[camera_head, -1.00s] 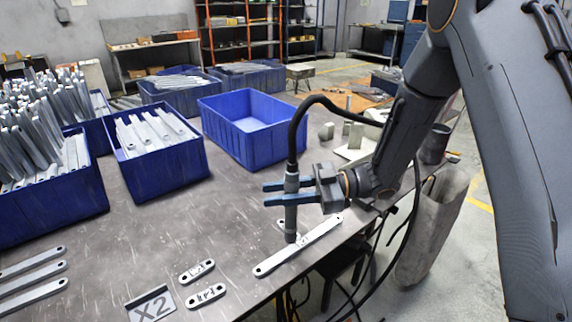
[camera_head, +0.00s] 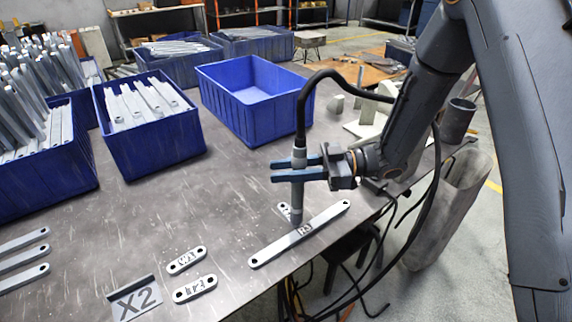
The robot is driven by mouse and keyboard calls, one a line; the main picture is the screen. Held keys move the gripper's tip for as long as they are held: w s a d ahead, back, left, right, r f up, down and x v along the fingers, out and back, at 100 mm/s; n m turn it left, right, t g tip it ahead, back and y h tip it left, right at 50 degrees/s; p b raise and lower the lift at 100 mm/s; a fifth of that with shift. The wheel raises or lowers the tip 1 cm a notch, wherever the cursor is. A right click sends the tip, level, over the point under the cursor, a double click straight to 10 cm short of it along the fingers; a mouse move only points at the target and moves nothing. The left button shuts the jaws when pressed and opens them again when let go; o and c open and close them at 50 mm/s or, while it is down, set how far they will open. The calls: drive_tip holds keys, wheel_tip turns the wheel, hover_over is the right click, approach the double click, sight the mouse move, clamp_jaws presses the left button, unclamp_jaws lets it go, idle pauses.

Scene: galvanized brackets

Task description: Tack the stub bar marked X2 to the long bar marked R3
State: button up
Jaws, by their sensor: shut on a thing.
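My gripper (camera_head: 298,169), with blue fingers, is shut on a grey welding torch (camera_head: 297,194) that has a black cable and stands nearly upright. The long bar marked R3 (camera_head: 325,218) lies near the table's front right edge, a hole at each end. A stub bar (camera_head: 284,209) lies against or close to its far side, mostly hidden behind the torch; part of its marking shows, perhaps a 2. The torch tip is low over the place where the two bars meet; I cannot tell whether it touches.
Two other marked stub bars (camera_head: 186,260) (camera_head: 195,288) lie left of the long bar. Several plain bars (camera_head: 24,257) lie at far left. Blue crates, one of them empty (camera_head: 247,132), stand behind. The table's edge is close on the right.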

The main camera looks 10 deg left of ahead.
drive_tip(key=shift+w+d+f, duration=0.1)
drive_tip(key=shift+w+d, duration=0.05)
drive_tip(key=shift+d, duration=0.15)
idle(0.4)
drive_tip(key=shift+f, duration=0.55)
idle(2.3)
wheel_tip(320, 180, up, 5)
drive_tip(key=p, duration=0.3)
drive_tip(key=shift+r+p, duration=0.1)
drive_tip(key=shift+p, duration=0.2)
